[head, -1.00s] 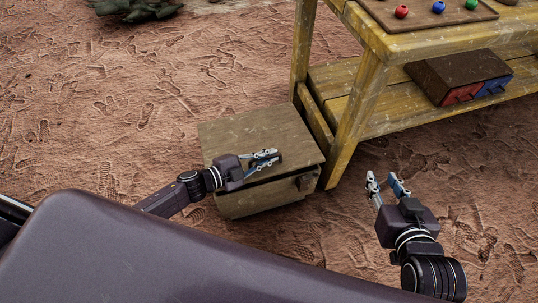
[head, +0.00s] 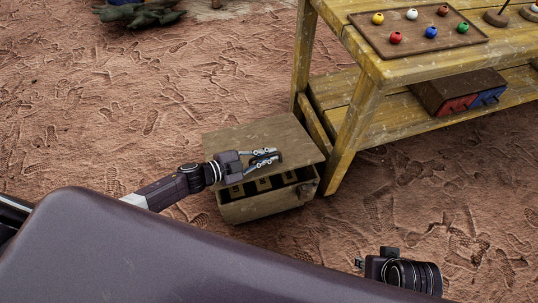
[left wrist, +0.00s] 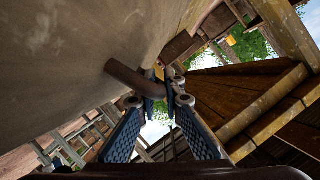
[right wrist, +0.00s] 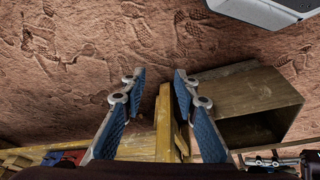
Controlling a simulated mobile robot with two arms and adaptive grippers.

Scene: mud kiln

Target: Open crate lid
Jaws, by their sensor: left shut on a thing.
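The weathered wooden crate (head: 262,208) stands on the ground beside the table leg. Its lid (head: 250,138) is partly raised, with a dark gap at the front showing wooden dividers inside. My left gripper (head: 277,157) is over the lid's front part, shut on the lid handle. In the left wrist view the handle (left wrist: 132,80) is a brown bar reaching the fingertips, and the lid (left wrist: 70,55) fills the upper left. My right gripper (right wrist: 152,90) is open and empty in the right wrist view; its fingers are hidden in the head view. The crate (right wrist: 250,92) shows there too.
A yellow wooden table (head: 372,75) stands close to the crate's right side. It holds a tray (head: 470,42) with several coloured beads. A dark box (head: 455,85) with red and blue fronts sits on its lower shelf.

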